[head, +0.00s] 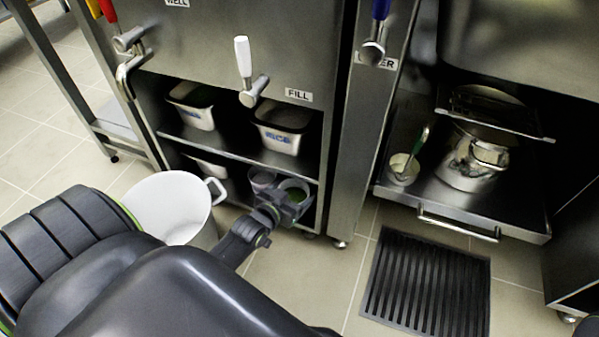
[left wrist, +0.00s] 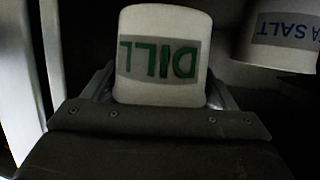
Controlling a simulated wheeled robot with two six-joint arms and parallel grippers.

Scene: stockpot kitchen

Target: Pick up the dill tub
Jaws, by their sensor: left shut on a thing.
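The dill tub (left wrist: 160,55) is a pale tub with a green DILL label, which appears upside down in the left wrist view. My left gripper (left wrist: 160,100) is shut on it, one finger on each side. My right gripper is not in view.
A salt tub (left wrist: 283,38) stands beside the dill tub. Labelled bins (head: 284,138) sit on the shelf above (head: 235,150). A white pot (head: 172,205) stands left of my forearm. A pull-out tray (head: 480,205) holds a small cup (head: 403,172) and a metal pot (head: 467,175).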

